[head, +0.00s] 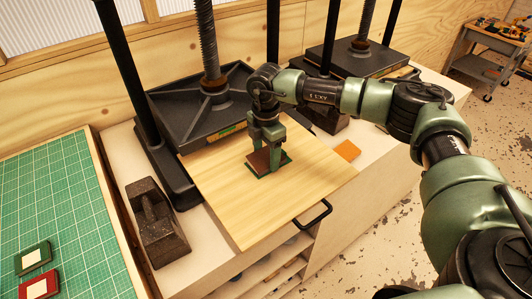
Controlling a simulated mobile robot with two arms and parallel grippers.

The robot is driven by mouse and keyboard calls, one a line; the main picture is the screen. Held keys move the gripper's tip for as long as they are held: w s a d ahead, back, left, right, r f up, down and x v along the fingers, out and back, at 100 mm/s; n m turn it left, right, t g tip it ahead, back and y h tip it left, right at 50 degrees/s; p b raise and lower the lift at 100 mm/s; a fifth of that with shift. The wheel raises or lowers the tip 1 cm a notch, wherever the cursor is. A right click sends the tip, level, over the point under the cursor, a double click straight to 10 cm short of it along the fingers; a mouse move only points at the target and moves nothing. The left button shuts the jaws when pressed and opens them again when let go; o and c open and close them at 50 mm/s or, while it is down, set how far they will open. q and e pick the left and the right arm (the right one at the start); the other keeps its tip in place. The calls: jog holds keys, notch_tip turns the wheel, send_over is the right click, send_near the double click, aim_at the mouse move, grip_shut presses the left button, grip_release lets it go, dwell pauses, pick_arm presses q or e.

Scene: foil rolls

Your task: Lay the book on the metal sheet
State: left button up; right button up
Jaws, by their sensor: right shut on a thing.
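My right gripper (264,160) points down over the pale wooden board (225,190). It is shut on a small flat book (262,158) with a brownish-red face and dark green edges. The fingers hide part of the book. It is at or just above the board; I cannot tell whether it touches. I cannot make out a metal sheet for certain in this view. My left gripper is not in view.
A black screw press (190,103) stands behind the board, with a second press (345,62) at the back right. A dark metal block (158,222) stands left. Green (32,258) and red (40,285) label pieces lie on the green mat (65,195). An orange block (347,150) lies right.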

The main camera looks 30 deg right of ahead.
aim_at(266, 158)
jog(key=shift+f, duration=0.15)
jog(key=o, duration=1.4)
jog(key=shift+r, duration=0.2)
notch_tip(266, 158, up, 12)
jog(key=b, duration=0.4)
